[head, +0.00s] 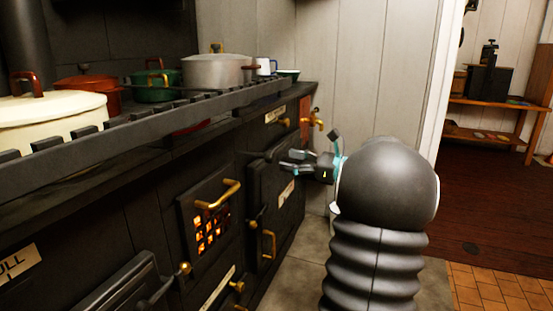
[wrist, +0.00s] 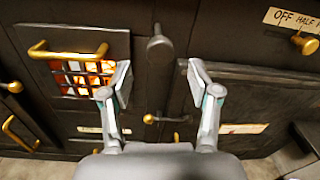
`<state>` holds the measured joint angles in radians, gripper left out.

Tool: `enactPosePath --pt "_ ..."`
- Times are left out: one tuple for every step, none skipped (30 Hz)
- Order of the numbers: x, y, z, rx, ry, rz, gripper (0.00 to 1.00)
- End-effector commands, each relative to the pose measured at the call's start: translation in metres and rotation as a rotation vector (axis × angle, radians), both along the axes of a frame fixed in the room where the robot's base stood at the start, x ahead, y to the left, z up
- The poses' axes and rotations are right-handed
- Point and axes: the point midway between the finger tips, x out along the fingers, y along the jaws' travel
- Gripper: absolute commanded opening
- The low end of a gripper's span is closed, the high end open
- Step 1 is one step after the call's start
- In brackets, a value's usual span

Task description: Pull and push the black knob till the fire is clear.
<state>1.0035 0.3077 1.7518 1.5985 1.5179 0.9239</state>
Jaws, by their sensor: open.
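The black knob (wrist: 158,48) stands out from the dark stove front, just right of the fire door, in the wrist view. My gripper (wrist: 158,76) is open, with one finger on each side of the knob's line; I see no contact. The fire (wrist: 88,72) glows orange behind the barred window of the fire door (head: 187,217). It also shows in the head view (head: 211,232).
Brass handles and knobs stick out of the stove front, among them the fire door's handle (head: 218,194) and a knob (wrist: 304,42) under an OFF/HALF label (wrist: 290,17). Pots, including a cream one (head: 60,108), stand on the railed stove top. Floor lies clear at right.

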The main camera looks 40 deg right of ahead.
Motion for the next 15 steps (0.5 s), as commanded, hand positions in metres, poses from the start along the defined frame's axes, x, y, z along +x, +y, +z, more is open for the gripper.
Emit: enactPosePath --pt "-0.009 -0.006 0.000 0.000 -0.001 -0.005 0.62" --pt "-0.014 -0.009 0.000 -0.001 -0.001 -0.004 0.62" --pt "-0.020 -0.012 0.000 -0.001 -0.001 -0.004 0.62" --pt "-0.024 -0.014 0.000 -0.001 -0.001 -0.003 0.62" --pt "-0.027 -0.016 0.000 -0.001 0.000 -0.003 0.62" --pt "-0.032 -0.019 0.000 -0.001 -0.001 -0.002 0.62" --pt "-0.035 -0.020 0.000 -0.001 -0.001 -0.002 0.62" --pt "-0.037 -0.021 0.000 -0.001 -0.001 -0.002 0.62" --pt "-0.040 -0.023 0.000 -0.001 -0.001 -0.002 0.62" --pt "-0.042 -0.024 0.000 -0.001 -0.001 -0.002 0.62" --pt "-0.043 -0.024 0.000 -0.001 -0.001 -0.001 0.62" --pt "-0.045 -0.025 0.000 -0.001 -0.001 -0.001 0.62" --pt "-0.045 -0.025 0.000 0.000 -0.001 -0.001 0.62" --pt "-0.046 -0.026 0.000 0.000 -0.001 0.000 0.62" --pt "-0.046 -0.026 0.000 0.000 -0.001 0.000 0.62"
